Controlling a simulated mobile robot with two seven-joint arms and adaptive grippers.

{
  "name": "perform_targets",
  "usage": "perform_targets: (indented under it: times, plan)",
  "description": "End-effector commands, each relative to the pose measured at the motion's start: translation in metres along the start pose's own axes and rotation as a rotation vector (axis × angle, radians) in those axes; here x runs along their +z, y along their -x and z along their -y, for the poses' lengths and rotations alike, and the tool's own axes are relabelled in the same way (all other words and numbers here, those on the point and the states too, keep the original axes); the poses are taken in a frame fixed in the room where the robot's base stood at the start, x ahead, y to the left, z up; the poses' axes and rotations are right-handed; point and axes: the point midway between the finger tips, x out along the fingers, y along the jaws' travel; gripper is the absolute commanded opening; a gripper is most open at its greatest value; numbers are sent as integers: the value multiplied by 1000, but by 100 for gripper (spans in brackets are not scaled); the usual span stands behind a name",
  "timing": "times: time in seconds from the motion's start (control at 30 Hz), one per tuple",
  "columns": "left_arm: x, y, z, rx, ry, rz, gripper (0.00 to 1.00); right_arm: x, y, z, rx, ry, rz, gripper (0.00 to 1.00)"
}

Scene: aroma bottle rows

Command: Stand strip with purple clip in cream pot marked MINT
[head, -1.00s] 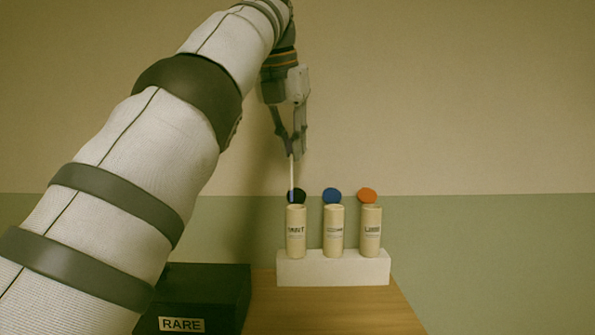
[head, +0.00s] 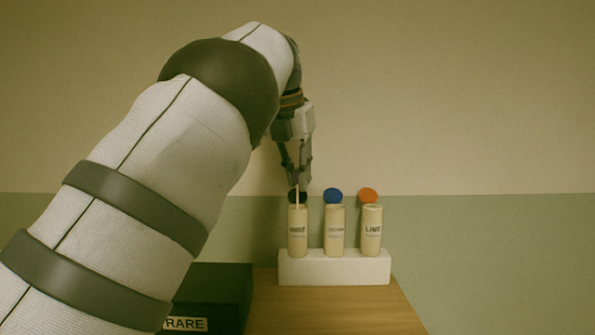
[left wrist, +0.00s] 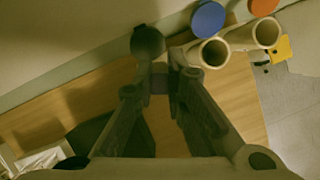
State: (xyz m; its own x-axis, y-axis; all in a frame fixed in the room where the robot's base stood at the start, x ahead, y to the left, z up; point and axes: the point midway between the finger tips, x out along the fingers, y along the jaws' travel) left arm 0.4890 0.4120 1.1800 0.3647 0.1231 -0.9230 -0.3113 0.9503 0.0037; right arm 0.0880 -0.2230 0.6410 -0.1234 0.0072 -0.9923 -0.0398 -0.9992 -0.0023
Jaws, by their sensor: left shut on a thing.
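My left gripper (head: 299,181) points down above the leftmost cream pot (head: 297,235) and is shut on a thin pale strip (head: 297,196). The strip is roughly upright, its lower end at this pot's mouth; I cannot tell how far it reaches inside. The purple clip cannot be made out. The pot's label is blurred, but its place is left of the middle cream pot (head: 335,232) and the right one (head: 371,232), which seems to read LIME. In the left wrist view the gripper (left wrist: 163,82) hides the leftmost pot and most of the strip. My right gripper is not seen.
The pots stand in a white block (head: 335,268) on a wooden table (head: 320,310). Behind them are a black disc (head: 303,194), a blue disc (head: 333,195) and an orange disc (head: 368,195). A dark box (head: 228,290) labelled RARE stands at front left.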

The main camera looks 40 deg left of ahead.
Motion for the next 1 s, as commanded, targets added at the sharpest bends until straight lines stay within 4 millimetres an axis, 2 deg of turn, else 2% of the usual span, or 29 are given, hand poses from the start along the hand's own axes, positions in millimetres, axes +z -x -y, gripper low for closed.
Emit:
perform_targets:
  times: [0.17,0.2,0.3,0.67,0.77,0.9,1.0]
  plan:
    - [-2,-4,0,1,0,-1,0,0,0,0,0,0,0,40]
    - [-2,-4,0,1,0,-1,14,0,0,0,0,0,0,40]
    - [-2,-4,0,1,0,-1,32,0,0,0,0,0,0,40]
    - [1,0,0,1,-1,1,32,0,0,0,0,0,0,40]
    - [4,13,0,2,-2,2,32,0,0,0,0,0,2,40]
    - [5,48,0,0,-4,1,32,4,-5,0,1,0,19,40]
    - [5,66,0,-1,-3,1,32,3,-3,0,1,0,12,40]
